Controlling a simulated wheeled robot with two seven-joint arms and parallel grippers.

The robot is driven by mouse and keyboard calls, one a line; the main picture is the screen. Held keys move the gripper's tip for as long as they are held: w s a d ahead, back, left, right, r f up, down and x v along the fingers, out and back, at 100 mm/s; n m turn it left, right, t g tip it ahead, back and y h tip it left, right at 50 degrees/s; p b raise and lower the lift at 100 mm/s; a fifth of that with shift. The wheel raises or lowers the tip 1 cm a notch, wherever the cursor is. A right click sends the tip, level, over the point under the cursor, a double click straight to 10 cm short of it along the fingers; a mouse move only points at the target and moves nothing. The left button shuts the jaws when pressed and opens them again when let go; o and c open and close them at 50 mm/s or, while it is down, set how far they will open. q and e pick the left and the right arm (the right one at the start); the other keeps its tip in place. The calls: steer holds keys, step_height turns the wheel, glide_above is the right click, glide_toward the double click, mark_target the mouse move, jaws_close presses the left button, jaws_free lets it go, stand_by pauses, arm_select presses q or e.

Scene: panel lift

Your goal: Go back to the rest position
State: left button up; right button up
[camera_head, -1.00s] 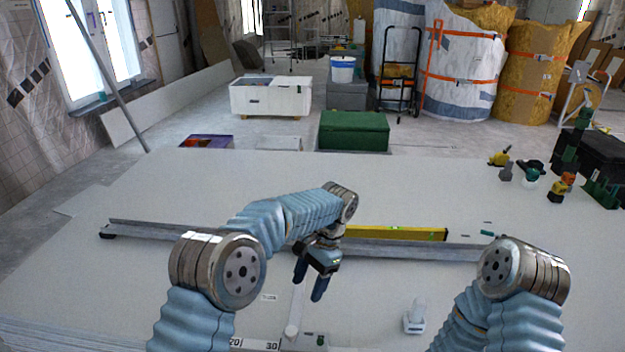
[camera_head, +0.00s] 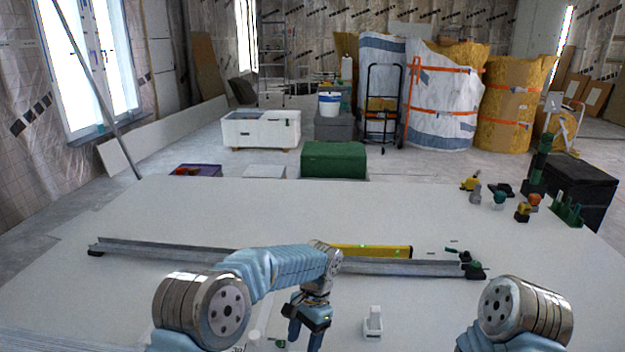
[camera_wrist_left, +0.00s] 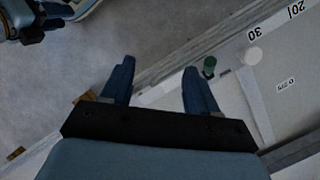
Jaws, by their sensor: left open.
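My left gripper (camera_head: 306,331) hangs over the near part of the white panel (camera_head: 480,225), fingers pointing down. In the left wrist view its two fingers (camera_wrist_left: 158,85) are spread apart with nothing between them. Below them are the panel's edge and the grey floor.
A metal rail (camera_head: 190,251) and a yellow level (camera_head: 372,251) lie across the panel. A small white block (camera_head: 373,325) stands right of my left gripper. Several tools and a black case (camera_head: 575,190) are at the right. A green box (camera_head: 333,160) stands beyond the panel.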

arm_select(q)
steer(key=s+a+f+n+h, duration=0.2)
steer(key=s+f, duration=0.2)
steer(key=f, duration=0.4)
steer(key=s+a+f+n+h, duration=0.2)
steer(key=s+f, duration=0.2)
steer(key=f, duration=0.4)
steer(key=s+a+f+n+t+h, duration=0.1)
steer(key=s+a+f+n+t, duration=0.1)
steer(key=s, duration=0.5)
steer(key=s+a+f+n+t+h, duration=0.1)
steer(key=s+a+f+n, duration=0.1)
steer(key=s+n, duration=0.3)
steer(key=s+a, duration=0.1)
steer(key=s, duration=0.1)
steer(key=shift+s+a+f+t+h, duration=0.3)
steer(key=shift+s+f+t, duration=0.05)
steer(key=shift+f+t, duration=0.05)
steer(key=shift+w, duration=0.1)
